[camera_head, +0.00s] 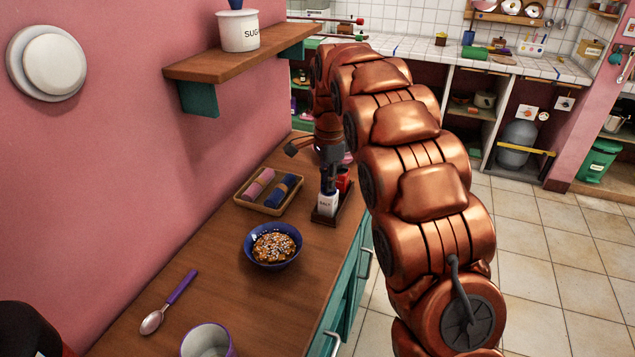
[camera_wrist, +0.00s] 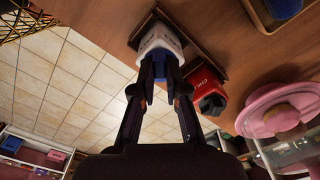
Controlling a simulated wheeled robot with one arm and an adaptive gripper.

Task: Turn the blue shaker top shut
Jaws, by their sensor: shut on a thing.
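The white salt shaker (camera_head: 327,204) stands upright on a small dark wooden stand (camera_head: 322,218) on the counter. My gripper (camera_head: 328,190) comes down on it from above. In the wrist view, the white shaker (camera_wrist: 157,38) is just past my fingertips, and its blue top (camera_wrist: 160,70) shows between the two fingers of my gripper (camera_wrist: 160,82). The fingers are closed on the blue top and hide much of it. I cannot tell how far the top is turned.
A red shaker (camera_wrist: 203,84) with a dark top stands close beside the white one. A tray with rolled napkins (camera_head: 270,207), a blue bowl of cereal (camera_head: 272,260), a spoon (camera_head: 169,302) and a mug (camera_head: 207,341) are on the counter. A pink lidded dish (camera_wrist: 275,110) is nearby.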

